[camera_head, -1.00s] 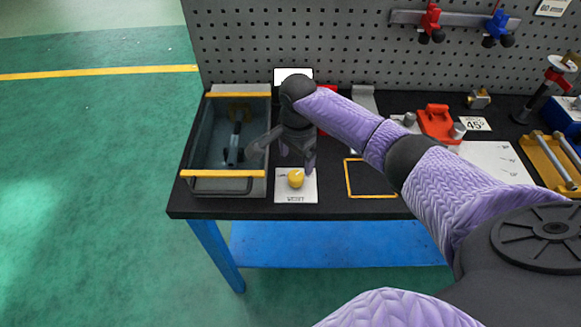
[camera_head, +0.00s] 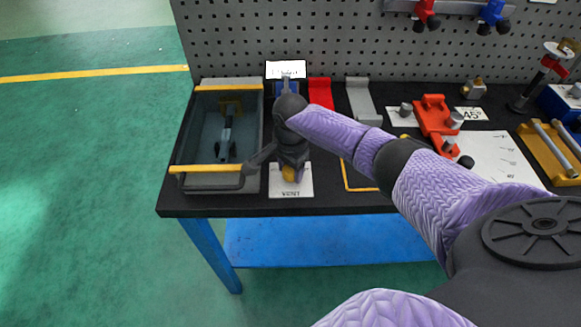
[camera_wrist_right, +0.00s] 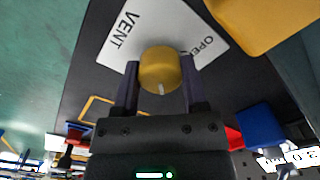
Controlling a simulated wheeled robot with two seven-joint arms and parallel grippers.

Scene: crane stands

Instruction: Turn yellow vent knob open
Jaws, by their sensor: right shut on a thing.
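The yellow vent knob (camera_wrist_right: 159,68) sits on a white plate (camera_wrist_right: 185,22) marked VENT and OPEN in the right wrist view. In the head view the knob (camera_head: 289,174) is mostly hidden behind my right gripper (camera_head: 291,168), and the plate (camera_head: 291,188) lies near the table's front edge. My right gripper (camera_wrist_right: 159,80) is shut on the knob, one finger on each side of it. A white line on the knob points towards the gripper's palm in the right wrist view. My left gripper is not in view.
A grey bin (camera_head: 250,150) with yellow edges stands close left of the knob and holds a tool (camera_head: 227,135). A yellow square outline (camera_head: 345,175) lies to the right. Red clamp-like parts (camera_head: 435,115) stand farther right. A pegboard (camera_head: 340,40) closes off the back.

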